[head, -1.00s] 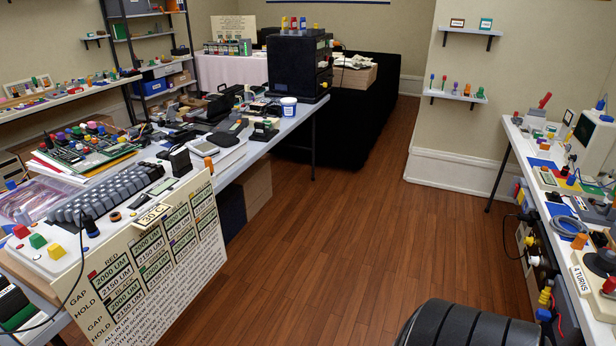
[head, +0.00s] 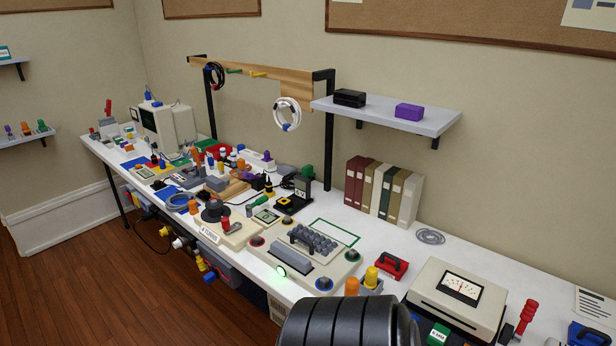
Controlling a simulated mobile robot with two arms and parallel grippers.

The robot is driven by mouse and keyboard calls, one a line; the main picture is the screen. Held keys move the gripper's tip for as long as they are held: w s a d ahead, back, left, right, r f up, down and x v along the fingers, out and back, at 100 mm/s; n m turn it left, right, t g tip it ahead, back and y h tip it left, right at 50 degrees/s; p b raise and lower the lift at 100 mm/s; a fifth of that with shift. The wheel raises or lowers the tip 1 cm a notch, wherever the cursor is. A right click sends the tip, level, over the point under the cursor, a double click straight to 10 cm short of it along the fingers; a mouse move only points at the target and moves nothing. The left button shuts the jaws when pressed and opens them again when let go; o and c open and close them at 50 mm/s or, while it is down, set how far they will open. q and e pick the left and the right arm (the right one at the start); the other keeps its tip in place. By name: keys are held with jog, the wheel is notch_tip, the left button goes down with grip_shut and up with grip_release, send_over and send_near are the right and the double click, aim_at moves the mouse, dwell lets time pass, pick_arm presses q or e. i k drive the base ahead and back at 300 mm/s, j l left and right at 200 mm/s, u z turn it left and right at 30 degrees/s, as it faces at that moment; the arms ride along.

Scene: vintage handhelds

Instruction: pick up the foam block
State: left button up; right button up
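I cannot tell for sure which thing is the foam block. A purple block (head: 409,112) and a black block (head: 349,98) lie apart on the wall shelf in the head view. A small grey block (head: 217,184) is among the clutter on the long white bench. Neither of my grippers shows in this view. A dark ribbed rounded part, probably of my own arm, fills the bottom middle and hides some of the bench's front edge.
The white bench (head: 386,225) is crowded. The wall shelf (head: 385,113) overhangs the back. Wooden floor (head: 90,285) is clear at left.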

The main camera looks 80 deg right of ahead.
aim_at(216, 184)
jog(key=z, duration=2.25)
jog(key=i+j+z, duration=0.2)
jog(key=z, duration=0.2)
jog(key=i+j+z, duration=0.1)
jog(key=j+z, duration=0.3)
jog(key=i+j+z, duration=0.1)
jog(key=j+z, duration=0.3)
